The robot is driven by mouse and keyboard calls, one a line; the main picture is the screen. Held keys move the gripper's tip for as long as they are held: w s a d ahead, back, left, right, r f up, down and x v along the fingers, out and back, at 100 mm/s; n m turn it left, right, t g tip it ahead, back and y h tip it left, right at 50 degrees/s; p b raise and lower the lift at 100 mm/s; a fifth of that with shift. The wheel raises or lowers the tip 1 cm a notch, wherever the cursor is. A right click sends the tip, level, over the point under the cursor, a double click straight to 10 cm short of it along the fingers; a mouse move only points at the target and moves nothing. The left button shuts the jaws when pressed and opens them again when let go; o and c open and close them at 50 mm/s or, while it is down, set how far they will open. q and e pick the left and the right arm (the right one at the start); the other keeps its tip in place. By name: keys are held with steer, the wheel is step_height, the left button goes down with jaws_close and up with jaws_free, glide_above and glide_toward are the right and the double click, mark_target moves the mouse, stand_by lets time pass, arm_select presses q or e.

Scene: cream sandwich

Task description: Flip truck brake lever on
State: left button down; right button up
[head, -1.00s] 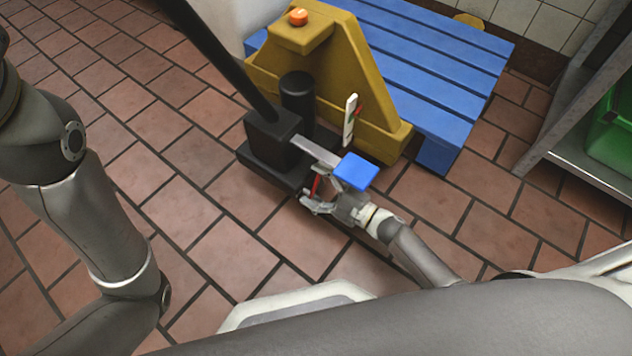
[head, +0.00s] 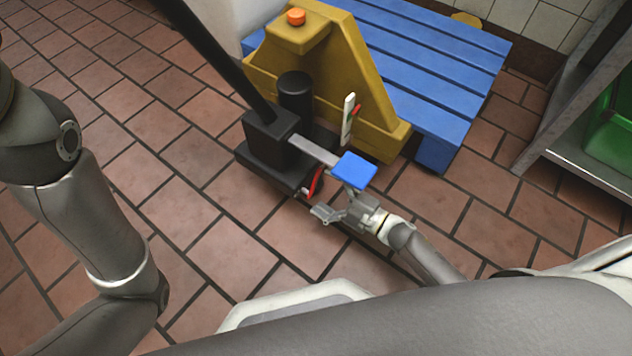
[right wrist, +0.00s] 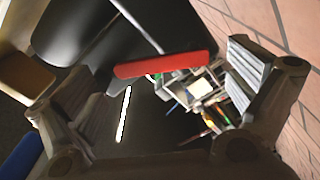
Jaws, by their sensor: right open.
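The yellow truck (head: 355,75) has a black base block and a black handle rising to the upper left. A red lever (head: 316,183) stands low beside the black base, under a blue pedal (head: 354,170) on a grey arm. My right gripper (head: 336,204) is open just to the front right of the red lever, below the pedal. In the right wrist view the red lever (right wrist: 165,65) lies crosswise between the spread fingers, with no clear grip on it; whether a finger touches it I cannot tell. My left arm is at the left; its gripper is out of view.
A metal shelf (head: 590,178) with a green crate (head: 612,130) is at the right. The tiled floor at left is clear.

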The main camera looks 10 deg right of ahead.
steer(key=v, duration=0.9)
steer(key=shift+w, duration=0.1)
